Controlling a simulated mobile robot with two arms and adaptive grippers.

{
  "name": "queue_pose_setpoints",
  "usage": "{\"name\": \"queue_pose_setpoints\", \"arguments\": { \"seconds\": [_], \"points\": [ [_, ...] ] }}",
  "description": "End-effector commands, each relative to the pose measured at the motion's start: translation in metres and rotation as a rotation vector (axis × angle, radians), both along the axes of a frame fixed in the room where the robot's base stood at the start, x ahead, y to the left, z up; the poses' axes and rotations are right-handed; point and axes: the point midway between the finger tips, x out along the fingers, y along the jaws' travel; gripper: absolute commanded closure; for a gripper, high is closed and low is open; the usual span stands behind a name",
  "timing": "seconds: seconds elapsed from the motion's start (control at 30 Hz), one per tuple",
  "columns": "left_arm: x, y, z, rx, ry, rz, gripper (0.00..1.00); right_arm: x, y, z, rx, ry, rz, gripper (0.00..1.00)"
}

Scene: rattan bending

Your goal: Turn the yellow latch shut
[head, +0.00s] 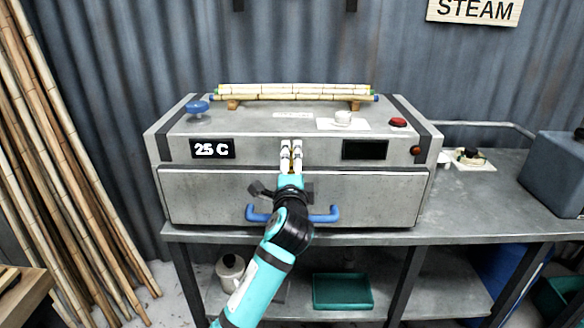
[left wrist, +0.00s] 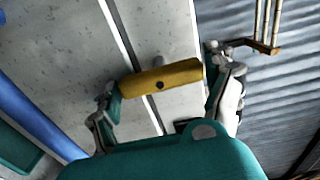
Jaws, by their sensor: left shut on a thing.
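The yellow latch (left wrist: 178,76) is a short bar with a dark pivot dot, and it lies across the dark seam between the steamer's front door and the panel above. My left gripper (left wrist: 162,74) is shut on the latch, one finger at each end of the bar. In the head view my left gripper (head: 291,152) reaches up to the middle of the steamer front and hides the latch. The steamer (head: 200,197) is a grey metal box with a closed-looking front door and a blue handle (head: 325,216). My right gripper is not in view.
Bundled rattan poles (head: 290,92) lie on wooden rests on the steamer top. A blue knob (head: 197,107), a red button (head: 398,122) and a "25 C" display (head: 212,149) are on the steamer. A grey container (head: 556,170) stands at the right of the bench.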

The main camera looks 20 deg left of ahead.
Motion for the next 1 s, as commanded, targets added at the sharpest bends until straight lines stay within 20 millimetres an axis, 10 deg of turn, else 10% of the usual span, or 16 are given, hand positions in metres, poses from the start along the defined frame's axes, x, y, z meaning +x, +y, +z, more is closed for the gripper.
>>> {"name": "queue_pose_setpoints", "arguments": {
  "seconds": [0.37,0.4,0.5,1.0],
  "points": [
    [0.000,0.000,-0.002,-0.008,0.002,0.001,0.47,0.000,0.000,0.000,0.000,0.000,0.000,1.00],
    [0.000,0.000,-0.002,-0.008,0.002,0.001,0.13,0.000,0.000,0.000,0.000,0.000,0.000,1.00],
    [0.000,0.000,-0.002,-0.008,0.002,0.001,0.00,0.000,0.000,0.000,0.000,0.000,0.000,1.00],
    [-0.022,-0.007,-0.001,-0.007,0.000,-0.002,0.00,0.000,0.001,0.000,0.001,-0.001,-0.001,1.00]
  ]
}}
